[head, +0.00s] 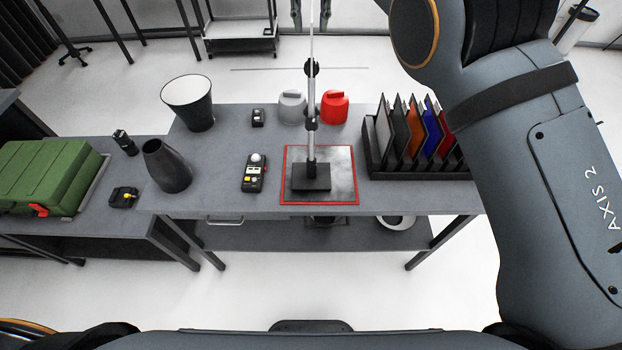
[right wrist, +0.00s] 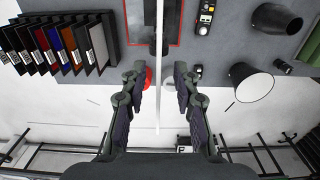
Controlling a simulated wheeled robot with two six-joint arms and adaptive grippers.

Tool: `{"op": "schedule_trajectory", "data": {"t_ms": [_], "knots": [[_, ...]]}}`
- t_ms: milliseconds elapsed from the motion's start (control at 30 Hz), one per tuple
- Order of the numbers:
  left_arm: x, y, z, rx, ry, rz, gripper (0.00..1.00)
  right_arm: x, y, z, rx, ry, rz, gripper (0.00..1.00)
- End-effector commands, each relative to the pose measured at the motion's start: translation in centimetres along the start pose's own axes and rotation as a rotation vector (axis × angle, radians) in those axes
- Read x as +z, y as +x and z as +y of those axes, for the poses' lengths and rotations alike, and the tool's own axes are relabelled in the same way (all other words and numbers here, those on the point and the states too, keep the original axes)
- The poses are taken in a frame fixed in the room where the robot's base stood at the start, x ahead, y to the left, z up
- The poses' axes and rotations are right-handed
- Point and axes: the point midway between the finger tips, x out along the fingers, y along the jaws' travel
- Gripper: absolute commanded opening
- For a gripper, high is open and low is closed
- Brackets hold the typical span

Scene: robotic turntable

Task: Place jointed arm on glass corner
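The jointed arm (head: 312,137) is a thin metal pole with black joints on a dark square base (head: 311,184). It stands upright on a grey plate with a red border (head: 341,196), its base towards the front of the plate. My right gripper (head: 311,14) shows at the top edge of the head view, its fingers on either side of the pole. In the right wrist view my right gripper (right wrist: 162,82) is open, and the pole (right wrist: 159,105) runs between the fingers with a gap on both sides. My left gripper is out of view.
A rack of coloured panels (head: 413,147) stands right of the plate. A black device (head: 254,172) lies left of it. Grey (head: 292,107) and red (head: 335,107) containers stand behind. A bucket (head: 190,102), dark cup (head: 167,166) and green case (head: 48,178) are further left.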

Motion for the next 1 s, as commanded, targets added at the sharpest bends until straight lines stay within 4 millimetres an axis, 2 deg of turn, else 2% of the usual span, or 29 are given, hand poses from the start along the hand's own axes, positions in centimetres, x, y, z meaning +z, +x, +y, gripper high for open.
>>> {"op": "schedule_trajectory", "data": {"t_ms": [267,900,1000], "knots": [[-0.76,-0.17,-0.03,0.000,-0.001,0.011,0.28,-0.02,-0.21,0.04,0.000,0.000,0.001,0.30],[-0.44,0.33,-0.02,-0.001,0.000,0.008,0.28,-0.01,0.24,0.04,0.000,0.000,0.000,0.30],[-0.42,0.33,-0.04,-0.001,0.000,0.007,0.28,-0.01,0.24,0.04,0.000,0.000,0.000,0.17]]}}
